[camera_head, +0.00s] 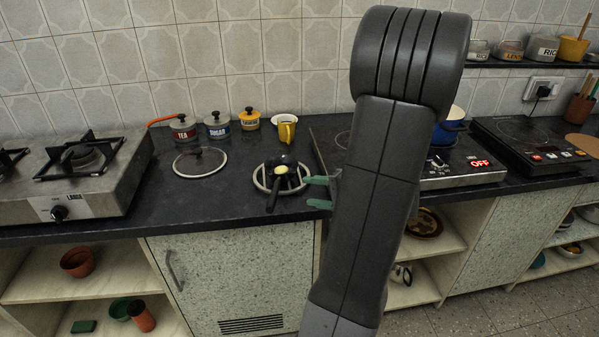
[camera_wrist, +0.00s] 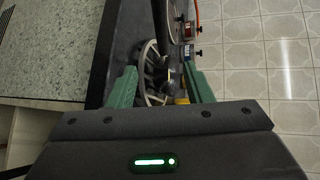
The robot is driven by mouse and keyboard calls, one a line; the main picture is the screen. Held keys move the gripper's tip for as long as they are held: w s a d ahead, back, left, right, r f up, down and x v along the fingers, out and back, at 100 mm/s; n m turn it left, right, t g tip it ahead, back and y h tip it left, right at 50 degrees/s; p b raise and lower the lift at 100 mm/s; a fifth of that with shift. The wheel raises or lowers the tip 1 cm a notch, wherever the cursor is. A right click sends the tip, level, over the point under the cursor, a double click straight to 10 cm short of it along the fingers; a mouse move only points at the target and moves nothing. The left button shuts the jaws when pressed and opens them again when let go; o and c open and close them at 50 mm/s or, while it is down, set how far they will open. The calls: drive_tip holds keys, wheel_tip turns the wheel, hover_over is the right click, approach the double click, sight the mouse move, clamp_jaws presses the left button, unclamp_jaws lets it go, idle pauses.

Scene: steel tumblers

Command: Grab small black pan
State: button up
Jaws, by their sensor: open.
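The small black pan (camera_head: 288,181) rests on a round metal rack (camera_head: 256,178) on the dark counter. A pale yellow item (camera_head: 281,170) shows in it, and its handle points toward the counter's front edge. My gripper (camera_head: 309,191) is open and empty, just right of the pan, with green fingertips pointing left at it. In the wrist view the two green fingers (camera_wrist: 160,85) stand apart, with the rack (camera_wrist: 147,58) and dark pan parts (camera_wrist: 158,66) showing ahead between them. The fingers look apart from the pan.
A glass lid (camera_head: 200,162) lies left of the pan. A gas stove (camera_head: 75,175) is at left. A cooktop (camera_head: 460,172) with a blue pot (camera_head: 450,128) is at right, partly hidden by my arm.

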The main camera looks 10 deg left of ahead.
sight(277, 182)
drive_tip(key=x, duration=0.8)
drive_tip(key=shift+s+a, duration=0.15)
drive_tip(key=shift+p+x, duration=0.45)
drive_tip(key=shift+x, duration=2.35)
drive_tip(key=shift+r, duration=0.25)
drive_tip(key=shift+c, duration=0.5)
clamp_jaws()
